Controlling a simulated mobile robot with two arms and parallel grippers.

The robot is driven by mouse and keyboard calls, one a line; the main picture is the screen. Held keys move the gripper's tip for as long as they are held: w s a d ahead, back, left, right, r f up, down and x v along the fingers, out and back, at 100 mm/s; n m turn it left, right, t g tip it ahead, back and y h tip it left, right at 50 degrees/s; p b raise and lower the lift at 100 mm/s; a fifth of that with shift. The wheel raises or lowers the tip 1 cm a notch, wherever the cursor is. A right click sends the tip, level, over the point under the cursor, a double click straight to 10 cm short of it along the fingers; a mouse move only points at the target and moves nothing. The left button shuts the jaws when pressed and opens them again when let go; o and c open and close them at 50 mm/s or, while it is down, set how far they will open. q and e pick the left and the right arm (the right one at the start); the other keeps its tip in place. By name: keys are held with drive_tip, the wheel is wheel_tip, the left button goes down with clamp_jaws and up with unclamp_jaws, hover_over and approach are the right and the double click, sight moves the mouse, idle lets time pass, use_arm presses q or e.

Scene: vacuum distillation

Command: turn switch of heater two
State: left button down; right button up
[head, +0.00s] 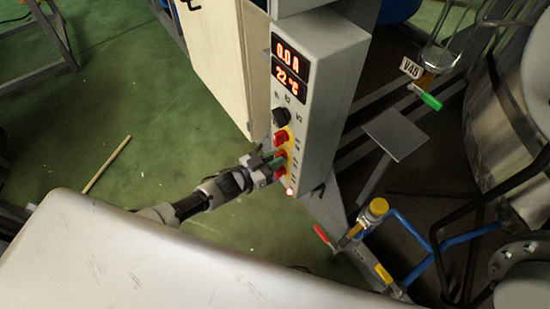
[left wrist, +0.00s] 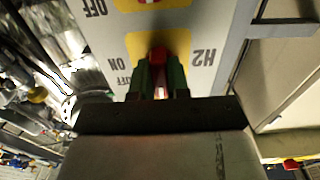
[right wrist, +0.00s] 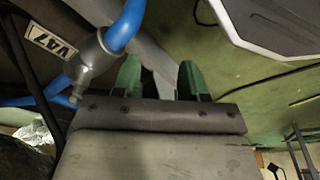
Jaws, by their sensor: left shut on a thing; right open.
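The heater control box (head: 325,90) stands upright with lit red displays (head: 290,66) and a column of red switches on yellow plates. The switch labelled H2 (left wrist: 157,54) is red, on a yellow plate marked ON and OFF. My left gripper (head: 274,161) reaches it from the left in the head view. In the left wrist view its green fingers (left wrist: 159,72) are closed around the H2 switch, partly hiding it. My right gripper (right wrist: 160,78) is open and empty in the right wrist view, its green fingers apart. It does not show in the head view.
Another red switch (head: 282,137) sits just above, and a black knob (head: 281,117) above that. Blue piping (head: 415,240) and yellow and red valve handles stand at the lower right. A pale surface (head: 150,265) fills the lower left. Green floor lies open on the left.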

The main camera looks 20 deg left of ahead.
drive_tip(key=shift+f, duration=0.1)
use_arm(q)
drive_tip(key=c, duration=1.2)
unclamp_jaws()
drive_tip(key=shift+o, duration=0.5)
drive_tip(key=p+v, duration=0.1)
drive_tip(key=v, duration=1)
use_arm(e)
drive_tip(key=s+f, duration=0.2)
drive_tip(key=f, duration=0.1)
drive_tip(key=shift+s+d, duration=0.1)
drive_tip(key=shift+s, duration=0.1)
use_arm(q)
drive_tip(key=shift+w, duration=0.1)
use_arm(e)
drive_tip(key=shift+s, duration=0.1)
